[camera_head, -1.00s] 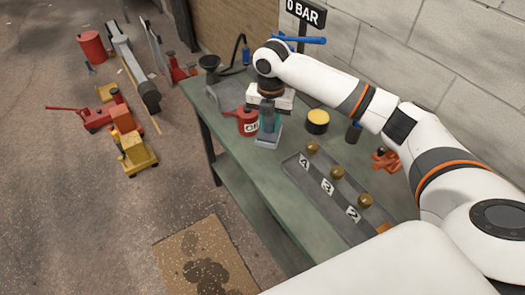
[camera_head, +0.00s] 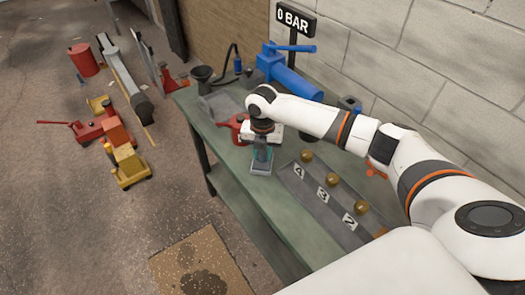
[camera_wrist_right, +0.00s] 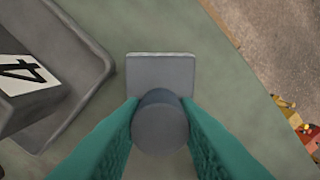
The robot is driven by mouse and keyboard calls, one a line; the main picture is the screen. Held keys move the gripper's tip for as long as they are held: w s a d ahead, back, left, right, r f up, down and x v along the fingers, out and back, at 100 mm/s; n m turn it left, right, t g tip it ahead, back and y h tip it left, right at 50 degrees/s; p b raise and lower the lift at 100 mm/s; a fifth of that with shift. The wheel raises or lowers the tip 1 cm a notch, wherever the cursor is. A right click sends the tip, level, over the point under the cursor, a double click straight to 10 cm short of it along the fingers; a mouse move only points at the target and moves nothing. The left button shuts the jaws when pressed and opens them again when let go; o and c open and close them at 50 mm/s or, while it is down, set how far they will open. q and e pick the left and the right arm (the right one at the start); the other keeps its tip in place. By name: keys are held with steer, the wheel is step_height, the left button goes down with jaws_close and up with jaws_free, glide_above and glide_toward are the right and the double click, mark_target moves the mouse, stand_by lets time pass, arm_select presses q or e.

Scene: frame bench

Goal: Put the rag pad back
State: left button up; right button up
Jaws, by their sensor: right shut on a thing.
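My right gripper (camera_head: 262,152) is shut on the upright grey handle (camera_wrist_right: 160,120) of the rag pad. The pad (camera_head: 261,168) is a flat grey rectangle below the fingers, over the green bench near its front edge. In the right wrist view the pad (camera_wrist_right: 160,72) shows beyond the handle, between the teal fingers, with bare bench around it. I cannot tell whether the pad touches the bench top. My left gripper is not in view.
A grey tray (camera_head: 318,198) with numbered tags and brass knobs lies right of the pad. A red can (camera_head: 235,128) stands behind-left, partly hidden by my arm. A blue cylinder (camera_head: 290,78) and black funnel (camera_head: 203,74) are at the back of the bench (camera_head: 230,172).

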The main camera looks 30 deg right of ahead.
steer(key=shift+f, duration=0.15)
steer(key=o, duration=0.9)
steer(key=shift+o, duration=0.2)
step_height(320, 180, up, 12)
steer(key=b, duration=0.1)
steer(key=shift+r, duration=0.2)
